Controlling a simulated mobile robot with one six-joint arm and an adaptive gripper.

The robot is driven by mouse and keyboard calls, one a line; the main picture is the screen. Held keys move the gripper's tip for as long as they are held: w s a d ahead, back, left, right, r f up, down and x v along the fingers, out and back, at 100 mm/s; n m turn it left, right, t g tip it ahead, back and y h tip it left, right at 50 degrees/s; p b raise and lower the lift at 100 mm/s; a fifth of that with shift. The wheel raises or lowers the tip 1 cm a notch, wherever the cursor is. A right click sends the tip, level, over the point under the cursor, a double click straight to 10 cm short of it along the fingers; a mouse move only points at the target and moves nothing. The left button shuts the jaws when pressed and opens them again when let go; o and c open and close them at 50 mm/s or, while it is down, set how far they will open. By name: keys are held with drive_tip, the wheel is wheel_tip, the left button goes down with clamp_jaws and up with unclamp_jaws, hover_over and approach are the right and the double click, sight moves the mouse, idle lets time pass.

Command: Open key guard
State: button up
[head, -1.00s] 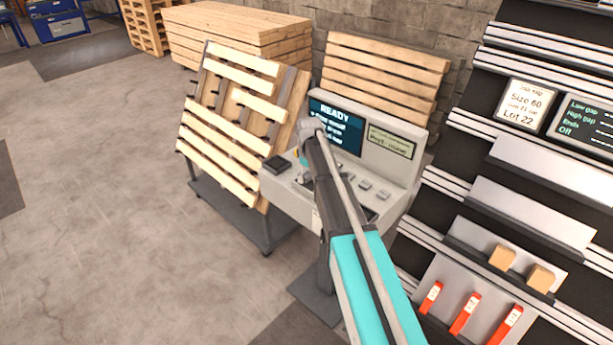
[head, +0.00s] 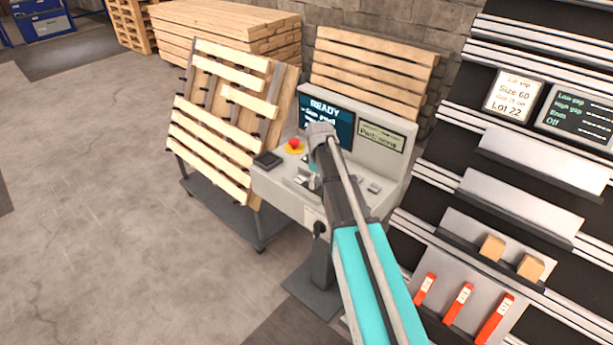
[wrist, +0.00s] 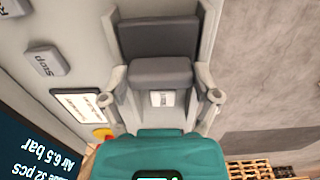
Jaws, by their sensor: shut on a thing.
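The grey operator console (head: 285,205) stands ahead with its screen reading READY. In the wrist view, my gripper (wrist: 162,80) has its two light grey fingers on either side of a dark grey block, which looks like the key guard (wrist: 160,72). A darker panel shows just beyond it, and a small white label (wrist: 162,98) lies between the fingers. In the head view my gripper (head: 308,182) is over the left half of the console, partly hidden by my arm. The guard cannot be made out there, and how far it is raised is unclear.
A red stop button (head: 294,146) and a dark box (head: 268,160) sit at the console's left end. A Stop button (wrist: 48,62) is beside my gripper. A slatted pallet (head: 225,120) leans on a cart left of the console. A rack (head: 545,190) stands right. Floor is clear at left.

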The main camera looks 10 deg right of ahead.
drive_tip(key=shift+a, duration=0.1)
drive_tip(key=o, duration=1.1)
drive_tip(key=shift+o, duration=0.2)
drive_tip(key=shift+r, duration=0.1)
